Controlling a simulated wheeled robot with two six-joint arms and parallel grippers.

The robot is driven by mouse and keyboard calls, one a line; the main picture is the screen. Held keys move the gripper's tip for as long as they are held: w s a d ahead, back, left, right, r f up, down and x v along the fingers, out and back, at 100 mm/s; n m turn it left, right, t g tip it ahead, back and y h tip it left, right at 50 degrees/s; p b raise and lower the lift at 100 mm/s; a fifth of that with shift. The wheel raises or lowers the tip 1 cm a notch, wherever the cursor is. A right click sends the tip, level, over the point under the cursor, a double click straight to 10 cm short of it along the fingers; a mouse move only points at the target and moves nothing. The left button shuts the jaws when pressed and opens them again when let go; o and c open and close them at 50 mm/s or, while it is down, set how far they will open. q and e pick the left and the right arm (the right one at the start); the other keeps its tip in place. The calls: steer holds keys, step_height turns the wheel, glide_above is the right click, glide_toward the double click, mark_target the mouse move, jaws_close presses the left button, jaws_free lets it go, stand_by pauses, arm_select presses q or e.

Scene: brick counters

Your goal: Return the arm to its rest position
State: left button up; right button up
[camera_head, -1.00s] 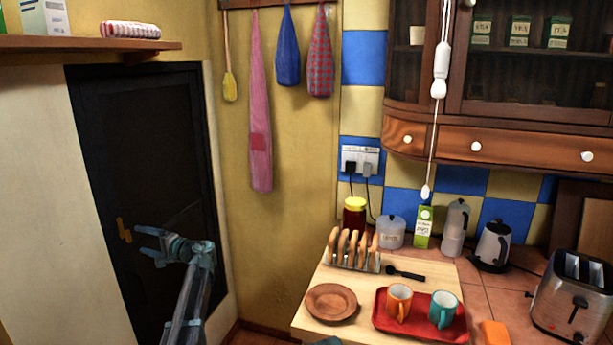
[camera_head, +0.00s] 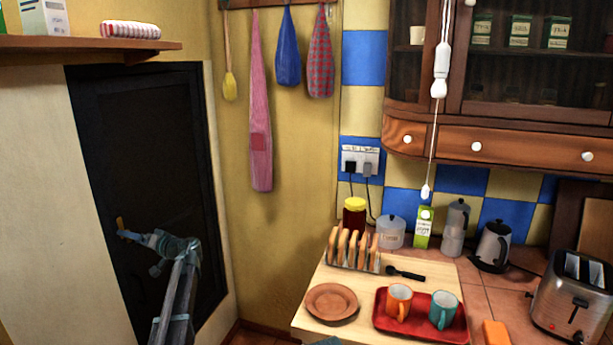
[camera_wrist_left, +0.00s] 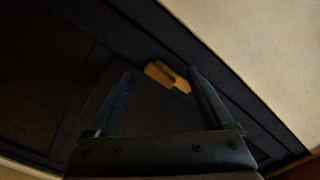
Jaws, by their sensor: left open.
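My left gripper (camera_head: 138,237) is raised at the left of the head view, in front of a dark door. In the left wrist view its two fingers (camera_wrist_left: 160,92) are spread apart with nothing between them. A yellow-orange door handle (camera_wrist_left: 166,76) lies beyond the fingertips in that view. The handle also shows in the head view (camera_head: 121,224), beside the gripper's tip; I cannot tell whether they touch. My right gripper is not clearly seen; only a small dark piece shows at the bottom edge of the head view.
The dark door (camera_head: 150,150) is set in the left wall. A wooden counter board (camera_head: 318,318) holds a brown plate (camera_head: 331,302), a red tray (camera_head: 380,322) with an orange mug (camera_head: 398,302) and a teal mug (camera_head: 443,310), and a toast rack (camera_head: 352,250). A toaster (camera_head: 575,295) stands right.

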arm_select(q)
steer(key=n, duration=0.7)
steer(key=shift+n, duration=0.3)
